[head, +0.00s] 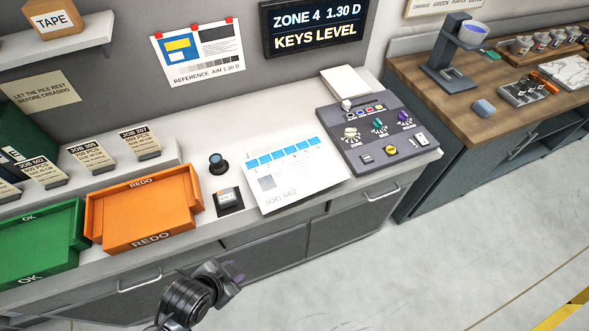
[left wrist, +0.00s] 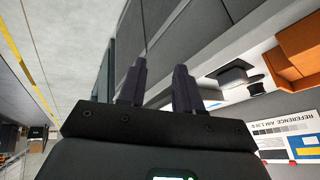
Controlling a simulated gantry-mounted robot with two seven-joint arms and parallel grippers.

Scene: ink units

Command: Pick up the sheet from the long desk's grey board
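A white printed sheet (head: 297,185) with a row of blue squares and the words JOB 602 lies flat on the long desk. A distinct grey board under it is hard to make out; pale desktop shows around it. My left gripper (head: 236,274) is in front of the desk's drawer fronts, apart from the sheet and to its lower left. In the left wrist view its two dark fingers (left wrist: 158,72) stand apart with nothing between them. My right gripper is in neither view.
A dark grey key panel (head: 352,158) stands right of the sheet. A small device on a black pad (head: 229,208) and a dark knob (head: 217,166) stand left of it, then an orange REDO tray (head: 140,214) and a green OK tray (head: 40,243). A reference sheet (head: 180,74) hangs behind.

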